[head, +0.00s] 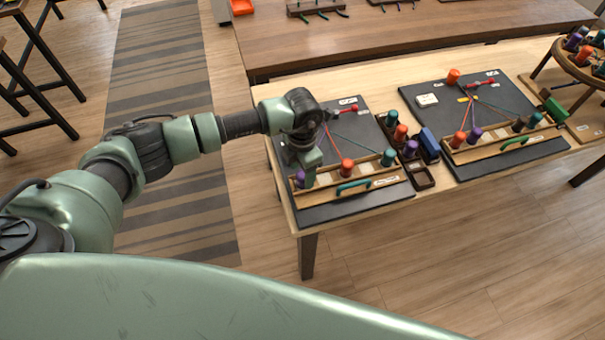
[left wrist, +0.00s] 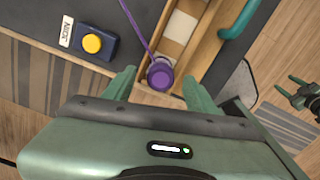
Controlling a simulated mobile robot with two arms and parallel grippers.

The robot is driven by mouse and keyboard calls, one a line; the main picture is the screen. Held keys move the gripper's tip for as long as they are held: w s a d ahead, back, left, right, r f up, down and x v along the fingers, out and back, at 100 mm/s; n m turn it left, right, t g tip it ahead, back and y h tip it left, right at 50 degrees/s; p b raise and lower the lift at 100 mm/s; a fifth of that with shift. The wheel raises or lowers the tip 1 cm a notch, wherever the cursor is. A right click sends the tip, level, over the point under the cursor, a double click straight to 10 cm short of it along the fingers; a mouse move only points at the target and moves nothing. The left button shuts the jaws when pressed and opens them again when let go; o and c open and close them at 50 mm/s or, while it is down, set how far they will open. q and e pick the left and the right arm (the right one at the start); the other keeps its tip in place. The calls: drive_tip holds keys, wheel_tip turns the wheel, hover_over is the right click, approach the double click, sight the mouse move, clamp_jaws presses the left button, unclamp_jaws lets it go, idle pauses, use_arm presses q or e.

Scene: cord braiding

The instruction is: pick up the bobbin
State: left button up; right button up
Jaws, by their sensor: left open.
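The purple bobbin (left wrist: 160,75) stands at the end of the wooden rack, with a purple cord running up from it. It also shows in the head view (head: 300,178), partly covered by my gripper. My left gripper (left wrist: 158,88) is open, its two green fingers apart on either side of the bobbin. In the head view the left gripper (head: 308,172) points down over the rack's left end. A dark, green-tipped shape like my right gripper (left wrist: 303,92) shows small at the right edge of the wrist view; its jaw state is unclear.
A red bobbin (head: 347,167) and a teal bobbin (head: 388,157) stand along the same rack, behind a teal handle (head: 353,188). A blue box with a yellow button (left wrist: 92,44) lies left of the rack. A second braiding board (head: 480,110) is to the right.

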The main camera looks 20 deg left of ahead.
use_arm(q)
drive_tip(key=shift+f, duration=1)
clamp_jaws()
drive_tip(key=shift+r, duration=0.1)
